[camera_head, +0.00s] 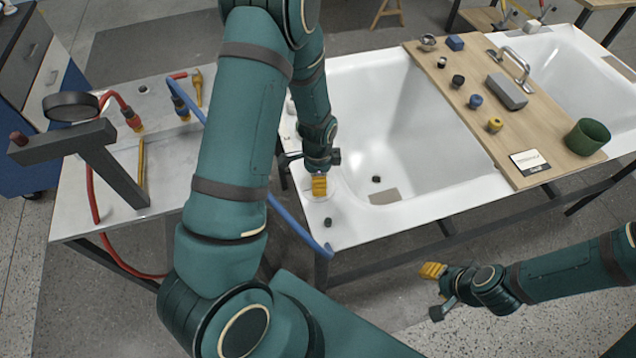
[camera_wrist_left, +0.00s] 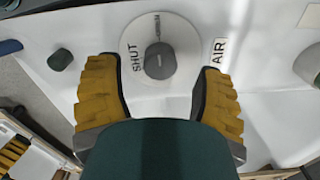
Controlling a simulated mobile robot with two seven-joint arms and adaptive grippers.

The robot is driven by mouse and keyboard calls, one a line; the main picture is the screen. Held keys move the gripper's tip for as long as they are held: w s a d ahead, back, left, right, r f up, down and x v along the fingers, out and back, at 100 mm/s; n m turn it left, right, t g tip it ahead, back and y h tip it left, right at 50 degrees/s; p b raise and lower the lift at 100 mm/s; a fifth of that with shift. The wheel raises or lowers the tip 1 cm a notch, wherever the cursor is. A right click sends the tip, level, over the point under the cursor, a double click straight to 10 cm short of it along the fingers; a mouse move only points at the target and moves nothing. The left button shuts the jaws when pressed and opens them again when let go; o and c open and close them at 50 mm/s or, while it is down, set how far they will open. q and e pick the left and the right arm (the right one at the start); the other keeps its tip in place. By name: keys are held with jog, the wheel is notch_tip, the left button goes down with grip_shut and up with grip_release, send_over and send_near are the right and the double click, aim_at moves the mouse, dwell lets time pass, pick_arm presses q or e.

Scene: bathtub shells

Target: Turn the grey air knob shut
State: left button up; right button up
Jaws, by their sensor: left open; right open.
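The grey air knob (camera_wrist_left: 160,62) sits at the middle of a round white dial (camera_wrist_left: 150,40) on the tub's white rim. The dial bears the word SHUT to the knob's left, and an AIR label (camera_wrist_left: 219,51) lies to its right. My left gripper (camera_wrist_left: 158,90) is open, with its yellow-padded fingers on either side of the knob and visible gaps to it. In the head view my left gripper (camera_head: 319,185) points down at the tub's near left corner and hides the knob. My right gripper (camera_head: 435,290) is open and empty, in front of the tub over the floor.
A small dark knob (camera_head: 328,222) stands on the rim near my left gripper; a blue hose (camera_head: 290,215) runs beside it. A wooden board (camera_head: 450,90) with several small parts and a green cup (camera_head: 587,137) spans the tubs. A bench (camera_head: 110,200) with red hose stands left.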

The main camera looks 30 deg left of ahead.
pick_arm(q)
jog(key=shift+f, duration=1.4)
grip_shut()
